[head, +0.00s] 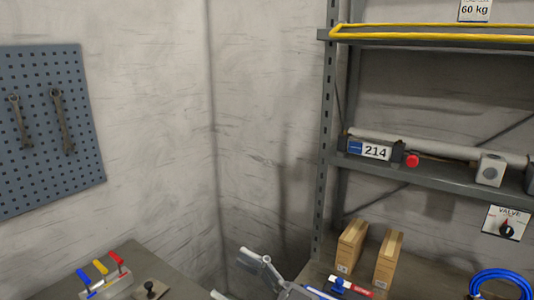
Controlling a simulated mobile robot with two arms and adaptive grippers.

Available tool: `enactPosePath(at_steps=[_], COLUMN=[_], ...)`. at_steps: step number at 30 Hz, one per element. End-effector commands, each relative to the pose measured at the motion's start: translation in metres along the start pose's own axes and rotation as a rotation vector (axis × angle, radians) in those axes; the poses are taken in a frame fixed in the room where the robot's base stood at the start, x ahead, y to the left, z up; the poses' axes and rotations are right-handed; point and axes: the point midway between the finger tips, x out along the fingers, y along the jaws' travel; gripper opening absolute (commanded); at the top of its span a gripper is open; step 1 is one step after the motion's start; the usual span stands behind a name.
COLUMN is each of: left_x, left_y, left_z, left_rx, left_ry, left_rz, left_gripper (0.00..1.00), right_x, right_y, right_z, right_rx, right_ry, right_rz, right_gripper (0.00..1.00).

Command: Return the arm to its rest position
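Light grey gripper parts show at the bottom edge, in front of the gap between bench and shelf. They look like my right gripper (229,273), with one finger reaching up and left and the tip of another low at the frame edge. The fingers are apart and nothing shows between them. The rest of that arm is cut off by the bottom edge. My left gripper is not in view.
A bench (130,257) with coloured-handled tools (101,277) stands at lower left, below a pegboard (60,150) with two wrenches. At right, a metal rack (329,130) holds a device labelled 214 (376,151), two cardboard boxes (352,246) and a blue coiled hose (500,284).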

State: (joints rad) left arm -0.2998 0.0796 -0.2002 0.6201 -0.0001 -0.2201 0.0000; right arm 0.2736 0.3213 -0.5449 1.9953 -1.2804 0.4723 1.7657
Motion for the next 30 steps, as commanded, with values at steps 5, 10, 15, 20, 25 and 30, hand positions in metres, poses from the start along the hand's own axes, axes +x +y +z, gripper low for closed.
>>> enactPosePath(at_steps=[5, 10, 15, 20, 25, 30], left_x=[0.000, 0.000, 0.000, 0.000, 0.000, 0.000], left_y=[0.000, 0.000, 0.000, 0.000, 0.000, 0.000], left_z=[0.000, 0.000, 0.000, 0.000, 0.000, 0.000], left_rx=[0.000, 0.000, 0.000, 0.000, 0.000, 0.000], left_ry=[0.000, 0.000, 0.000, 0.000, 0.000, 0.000], left_rz=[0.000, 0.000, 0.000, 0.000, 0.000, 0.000], left_gripper=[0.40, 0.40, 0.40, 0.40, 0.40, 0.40], right_x=[-0.041, -0.109, -0.190, -0.267, -0.332, -0.371], right_y=[0.058, 0.104, 0.117, 0.089, 0.023, -0.047], right_z=[-0.022, -0.004, 0.043, 0.099, 0.147, 0.169], right_rx=[-0.008, 0.016, 0.084, 0.193, 0.341, 0.472], right_ry=[0.111, 0.030, -0.216, -0.563, -0.971, -1.279], right_rz=[0.402, 0.785, 1.097, 1.264, 1.267, 1.144], right_gripper=[0.71, 0.71, 0.71, 0.71, 0.71, 0.71])
